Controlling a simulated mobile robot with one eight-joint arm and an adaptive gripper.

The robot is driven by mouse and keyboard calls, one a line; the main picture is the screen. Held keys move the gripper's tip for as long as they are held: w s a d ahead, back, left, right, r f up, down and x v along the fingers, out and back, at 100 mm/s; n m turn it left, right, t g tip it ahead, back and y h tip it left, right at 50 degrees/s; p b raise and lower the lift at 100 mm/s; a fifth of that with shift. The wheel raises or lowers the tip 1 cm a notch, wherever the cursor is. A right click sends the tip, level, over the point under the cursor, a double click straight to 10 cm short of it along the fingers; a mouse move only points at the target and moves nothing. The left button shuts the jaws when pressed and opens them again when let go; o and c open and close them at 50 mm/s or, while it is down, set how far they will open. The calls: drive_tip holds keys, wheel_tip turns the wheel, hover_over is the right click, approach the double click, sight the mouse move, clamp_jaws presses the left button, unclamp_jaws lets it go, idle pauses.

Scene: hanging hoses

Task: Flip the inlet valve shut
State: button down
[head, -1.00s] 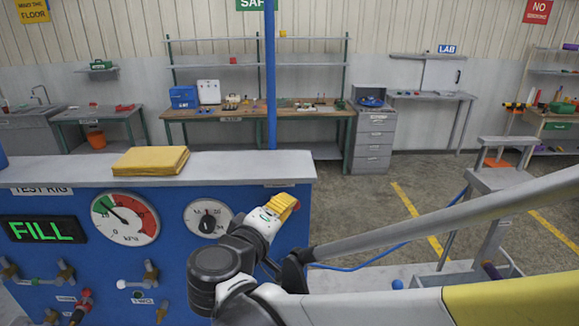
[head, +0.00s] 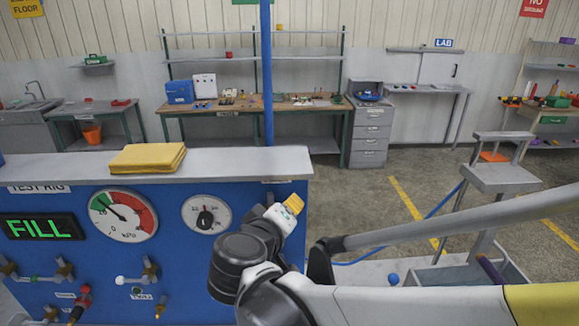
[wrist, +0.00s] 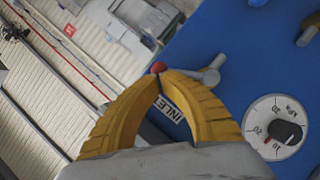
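The inlet valve shows in the wrist view as a grey lever (wrist: 210,76) with a red ball end (wrist: 158,67), beside the INLET label (wrist: 168,104) on the blue panel. My yellow gripper (wrist: 159,78) has its curved fingertips together, just at the red ball and in front of part of the lever. I cannot tell whether the tips touch the ball. Nothing shows held between the fingers. In the head view my gripper (head: 294,204) is at the right end of the blue test rig (head: 180,250). The inlet valve is hidden there.
The rig carries a FILL display (head: 40,228), a pressure gauge (head: 123,215), a small dial (head: 207,214) and several other valves (head: 150,270). A folded yellow cloth (head: 147,158) lies on its top ledge. A blue post (head: 267,80) stands behind.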

drive_tip(key=shift+d+f+m+y, duration=0.3)
drive_tip(key=shift+m, duration=0.1)
drive_tip(key=shift+d+f+m+g+y, duration=0.4)
drive_tip(key=shift+d+f+m+y, duration=0.15)
drive_tip(key=shift+f+m+y, duration=0.3)
idle(1.6)
drive_tip(key=shift+r, duration=0.2)
